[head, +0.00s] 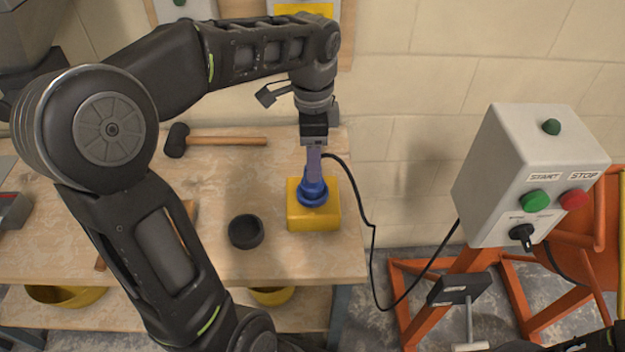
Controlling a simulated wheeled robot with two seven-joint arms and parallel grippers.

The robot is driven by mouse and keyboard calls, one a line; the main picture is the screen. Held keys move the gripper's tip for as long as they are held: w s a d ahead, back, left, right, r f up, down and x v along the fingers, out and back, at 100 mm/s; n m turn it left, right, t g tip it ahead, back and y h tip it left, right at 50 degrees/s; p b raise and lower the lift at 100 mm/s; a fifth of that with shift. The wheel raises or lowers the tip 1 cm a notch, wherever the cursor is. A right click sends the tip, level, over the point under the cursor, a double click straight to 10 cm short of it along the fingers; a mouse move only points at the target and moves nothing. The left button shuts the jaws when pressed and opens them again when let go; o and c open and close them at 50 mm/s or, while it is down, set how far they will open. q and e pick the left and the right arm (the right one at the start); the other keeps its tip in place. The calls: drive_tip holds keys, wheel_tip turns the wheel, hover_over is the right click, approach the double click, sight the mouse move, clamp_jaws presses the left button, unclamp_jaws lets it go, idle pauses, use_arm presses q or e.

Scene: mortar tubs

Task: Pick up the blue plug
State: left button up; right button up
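The blue plug (312,192) is upright on top of a yellow block (326,219) on the wooden bench. I cannot tell whether it is set into the block or only resting on it. My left gripper (314,172) points down right at the plug, with its grey fingers over the plug's upper part. The fingers are seen edge-on and overlap, so the gap between them is hidden. Whether they grip the plug is not clear. A black cable (373,240) runs from beside the fingers to the grey control box (529,178). My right gripper cannot be made out.
A black round cup (245,231) stands left of the yellow block. A mallet (222,141) lies behind it. The bench (290,262) ends just right of the block. An orange metal frame (558,272) stands at the right.

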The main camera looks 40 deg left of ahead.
sight(312, 191)
use_arm(q)
drive_tip(key=shift+f, duration=0.1)
wheel_tip(312, 191, down, 5)
drive_tip(key=shift+f+p, duration=0.1)
drive_tip(key=shift+p, duration=0.2)
drive_tip(key=shift+c, duration=0.5)
clamp_jaws()
idle(0.5)
